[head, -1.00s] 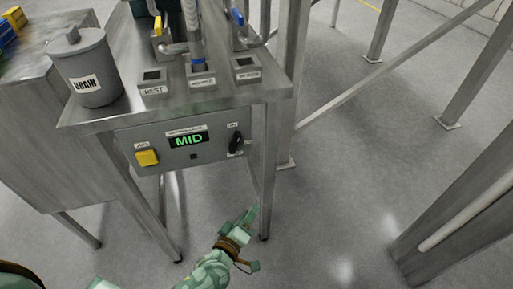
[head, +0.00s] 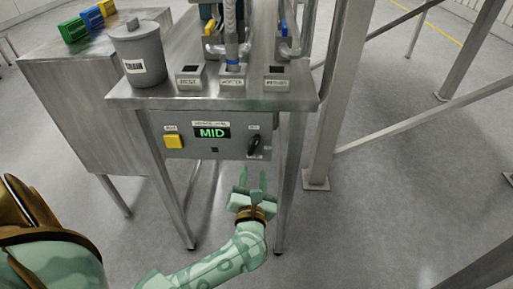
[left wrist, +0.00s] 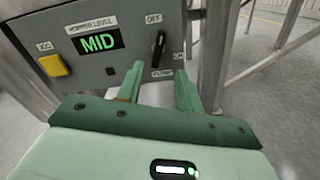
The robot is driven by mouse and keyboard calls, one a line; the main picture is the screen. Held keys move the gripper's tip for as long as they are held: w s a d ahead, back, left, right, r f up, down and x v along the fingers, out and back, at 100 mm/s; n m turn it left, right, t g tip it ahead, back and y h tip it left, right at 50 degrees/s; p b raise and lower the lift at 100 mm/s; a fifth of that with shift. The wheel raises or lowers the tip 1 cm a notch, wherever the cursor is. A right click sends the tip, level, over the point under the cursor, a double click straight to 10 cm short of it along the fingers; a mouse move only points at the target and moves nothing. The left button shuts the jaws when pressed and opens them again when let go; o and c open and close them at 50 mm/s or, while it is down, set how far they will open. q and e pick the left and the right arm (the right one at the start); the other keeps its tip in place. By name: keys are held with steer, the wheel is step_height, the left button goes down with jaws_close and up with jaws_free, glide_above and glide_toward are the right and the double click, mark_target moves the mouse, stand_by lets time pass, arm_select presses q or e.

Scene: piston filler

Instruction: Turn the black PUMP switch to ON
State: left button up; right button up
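The black PUMP switch (head: 254,145) sits at the right end of the grey control panel (head: 194,150). In the left wrist view the switch (left wrist: 158,46) stands nearly upright, with its upper end toward the OFF label (left wrist: 153,19). A small label, apparently ON, is to its right, and the PUMP label (left wrist: 162,74) is below. My left gripper (head: 254,173) is open and empty, just below and in front of the switch. In the left wrist view its two fingers (left wrist: 160,77) point at the panel, apart from the switch. My right gripper is not in view.
The panel also has a yellow button (head: 173,142) and a green MID display (head: 212,132). It hangs under a steel table (head: 205,101) bearing a grey drain pot (head: 139,60). A table leg (head: 288,190) stands right of my left gripper.

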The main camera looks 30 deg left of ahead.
mark_target(255, 146)
arm_select(q)
steer(key=b+x, duration=0.1)
steer(key=x, duration=1)
steer(key=shift+w+a, duration=0.1)
steer(key=shift+w, duration=0.1)
jaws_close()
